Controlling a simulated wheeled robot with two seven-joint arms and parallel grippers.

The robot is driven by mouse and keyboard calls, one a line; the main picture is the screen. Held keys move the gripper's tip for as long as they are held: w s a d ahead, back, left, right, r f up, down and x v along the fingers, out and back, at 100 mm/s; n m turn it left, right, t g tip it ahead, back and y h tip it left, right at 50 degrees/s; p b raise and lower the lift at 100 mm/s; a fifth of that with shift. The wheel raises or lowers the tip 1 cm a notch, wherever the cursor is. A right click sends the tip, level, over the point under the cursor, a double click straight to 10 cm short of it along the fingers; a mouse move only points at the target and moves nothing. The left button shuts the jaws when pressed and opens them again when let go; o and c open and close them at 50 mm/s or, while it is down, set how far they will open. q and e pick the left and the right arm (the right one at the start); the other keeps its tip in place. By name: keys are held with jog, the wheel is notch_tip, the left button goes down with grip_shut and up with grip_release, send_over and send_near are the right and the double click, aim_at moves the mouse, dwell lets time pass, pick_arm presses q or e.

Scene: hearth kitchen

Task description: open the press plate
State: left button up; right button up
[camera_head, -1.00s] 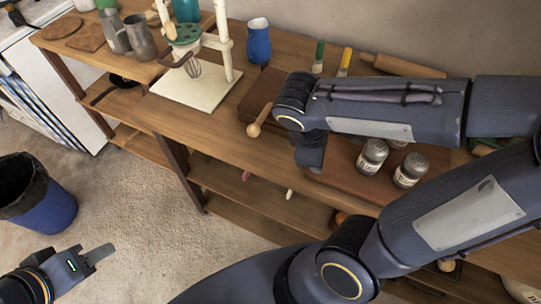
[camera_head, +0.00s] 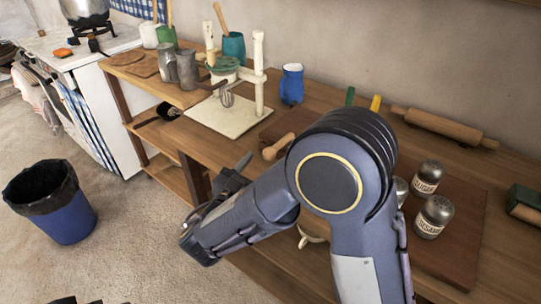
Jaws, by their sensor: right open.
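The press plate (camera_head: 293,123) is a flat reddish-brown board on the wooden counter, with a pale wooden handle (camera_head: 278,147) sticking out at its front. It looks lowered, lying flat. My right arm's elbow hides part of its right side. My right gripper (camera_head: 236,172) is open and empty, in front of the counter edge, left of the handle and apart from it. Only dark tips of what seems to be my left arm show at the bottom left edge; its fingers cannot be made out.
A cream stand with a whisk (camera_head: 226,97) is left of the press, a blue jug (camera_head: 291,84) behind it. Shakers (camera_head: 433,216) stand on a board at right, near a rolling pin (camera_head: 444,127). A blue bin (camera_head: 63,215) stands on open floor at left.

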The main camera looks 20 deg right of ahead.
aim_at(266, 158)
jog(key=x, duration=0.5)
jog(key=shift+w+d, duration=0.1)
jog(key=shift+d, duration=0.05)
grip_shut()
